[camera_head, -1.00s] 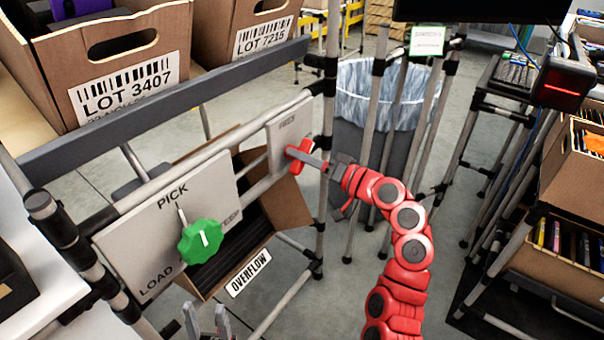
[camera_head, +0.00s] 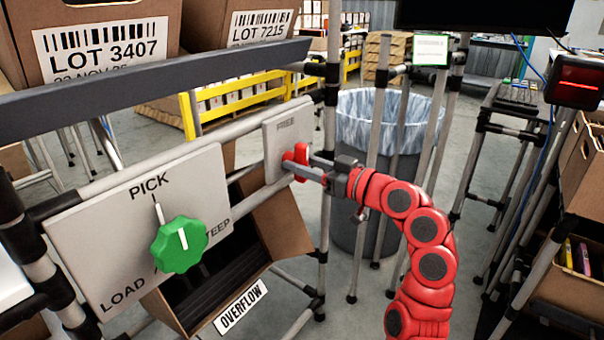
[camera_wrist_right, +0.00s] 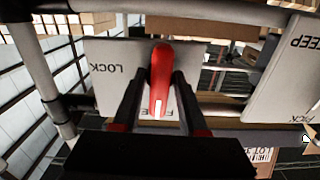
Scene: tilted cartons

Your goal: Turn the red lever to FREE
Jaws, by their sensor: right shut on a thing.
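The red lever (camera_head: 300,152) is on a small grey panel (camera_head: 274,148) with FREE printed at its top, at the right end of the rail. My right gripper (camera_head: 304,170) is shut on the lever. In the right wrist view the red lever (camera_wrist_right: 161,75) stands between the two fingers (camera_wrist_right: 158,92). That view shows the panel upside down, with LOCK at left. The lever's white-marked end points down there, over partly covered lettering on the FREE side. My left gripper is out of view.
A larger panel with a green knob (camera_head: 180,245) and the words PICK and LOAD is left of the lever. An OVERFLOW carton (camera_head: 285,225) hangs below. A lined bin (camera_head: 385,125) and upright poles stand behind my right arm.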

